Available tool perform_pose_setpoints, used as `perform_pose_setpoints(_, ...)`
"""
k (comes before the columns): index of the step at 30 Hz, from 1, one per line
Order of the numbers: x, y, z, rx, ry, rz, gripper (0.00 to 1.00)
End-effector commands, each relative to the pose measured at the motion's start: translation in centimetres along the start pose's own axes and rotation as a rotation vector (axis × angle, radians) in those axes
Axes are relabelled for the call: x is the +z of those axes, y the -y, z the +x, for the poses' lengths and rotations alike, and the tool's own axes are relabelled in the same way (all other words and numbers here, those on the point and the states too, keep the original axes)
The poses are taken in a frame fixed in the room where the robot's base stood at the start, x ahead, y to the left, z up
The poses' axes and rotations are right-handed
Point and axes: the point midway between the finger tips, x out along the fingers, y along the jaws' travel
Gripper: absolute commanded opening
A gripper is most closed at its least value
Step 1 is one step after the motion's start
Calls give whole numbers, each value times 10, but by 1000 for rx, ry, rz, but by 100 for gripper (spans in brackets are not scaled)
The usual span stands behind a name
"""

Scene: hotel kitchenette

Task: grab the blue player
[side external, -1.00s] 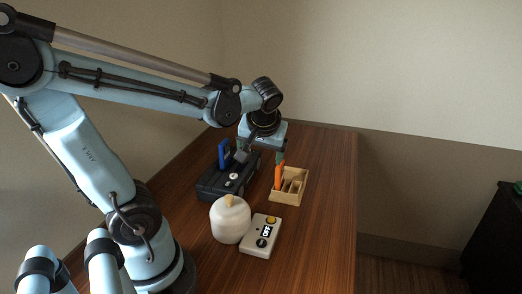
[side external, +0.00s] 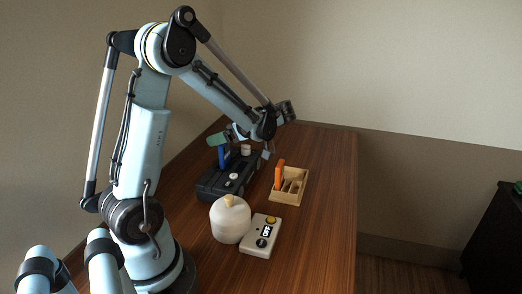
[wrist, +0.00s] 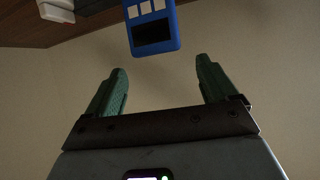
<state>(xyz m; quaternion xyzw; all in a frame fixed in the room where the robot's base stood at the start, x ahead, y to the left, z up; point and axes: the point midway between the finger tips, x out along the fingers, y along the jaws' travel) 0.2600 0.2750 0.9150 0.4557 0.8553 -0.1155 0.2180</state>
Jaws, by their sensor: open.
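The blue player (side external: 223,154) stands upright in the black box-shaped unit (side external: 214,189) on the wooden table. In the wrist view the blue player (wrist: 154,28) shows a dark screen and pale buttons at the top, just beyond the fingertips and between their lines. My gripper (side external: 241,147) is by the player at the back of the black unit, partly hidden by my own arm. In the wrist view my gripper (wrist: 160,72) has its two green fingers spread wide with nothing between them. I cannot tell the exact gap to the player.
A wooden tray (side external: 289,200) with compartments holds an upright orange item (side external: 279,175), right of the black unit. A round cream jar (side external: 230,222) and a white switch box (side external: 260,238) stand in front. The table's right side is clear.

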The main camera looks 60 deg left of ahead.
Motion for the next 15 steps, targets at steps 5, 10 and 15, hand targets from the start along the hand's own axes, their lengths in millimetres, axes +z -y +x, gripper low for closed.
perform_pose_setpoints(5, 9, 0, 5, 1, 1, 1, 86)
perform_pose_setpoints(10, 29, 0, 15, 2, 1, 2, 86)
perform_pose_setpoints(15, 31, 1, 38, -1, 2, 0, 86)
